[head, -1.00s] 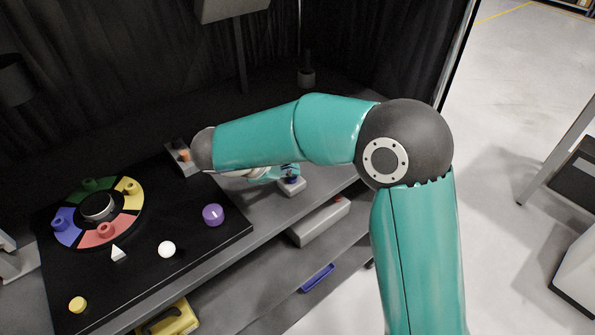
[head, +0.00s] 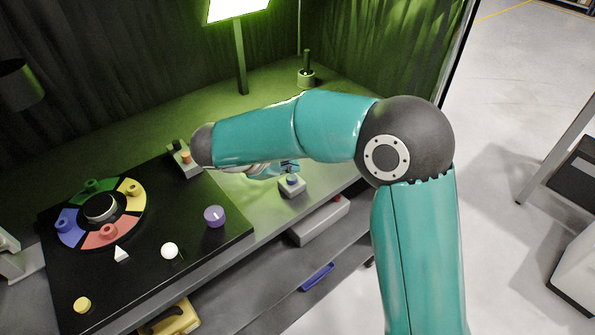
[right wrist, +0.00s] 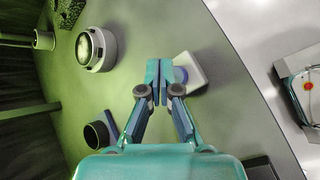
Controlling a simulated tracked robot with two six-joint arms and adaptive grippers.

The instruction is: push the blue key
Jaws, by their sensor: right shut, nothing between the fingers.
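My left gripper is not in view.
The black board (head: 210,252) carries a coloured ring, a purple knob (head: 214,216), a white ball (head: 169,250) and a yellow button (head: 82,305). A lamp (head: 238,8) glows green behind. A round white-rimmed object (right wrist: 97,48) stands left of my fingers.

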